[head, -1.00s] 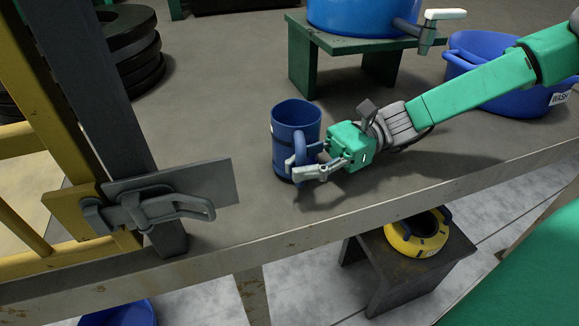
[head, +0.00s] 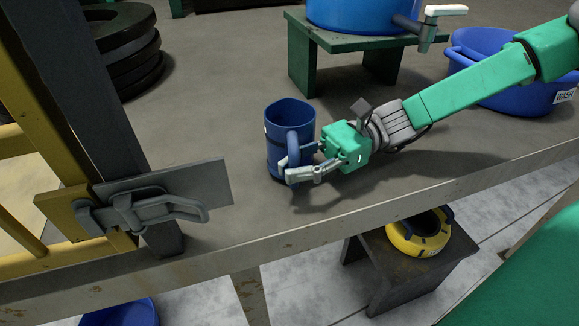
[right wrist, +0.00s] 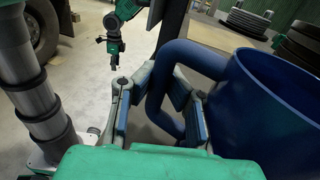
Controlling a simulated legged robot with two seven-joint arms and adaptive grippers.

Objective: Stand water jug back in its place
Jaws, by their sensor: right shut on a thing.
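The water jug (head: 284,119) is a blue cylinder with an open top and a side handle. It stands about upright over the grey platform (head: 233,142), near its front edge; I cannot tell whether its base touches. My right gripper (head: 303,166) is shut on the jug's handle from the right. In the right wrist view the blue handle (right wrist: 158,88) lies between the fingers (right wrist: 160,110), with the jug body (right wrist: 265,110) at the right. My left gripper (right wrist: 114,62) hangs far off in the right wrist view, too small to read its jaws.
A blue drum with a tap (head: 428,32) rests on a green stand (head: 345,43) behind. A blue wash basin (head: 520,95) is at the right. A yellow gate with a grey latch (head: 150,209) stands left of the jug. Black tyres (head: 130,50) are stacked behind it.

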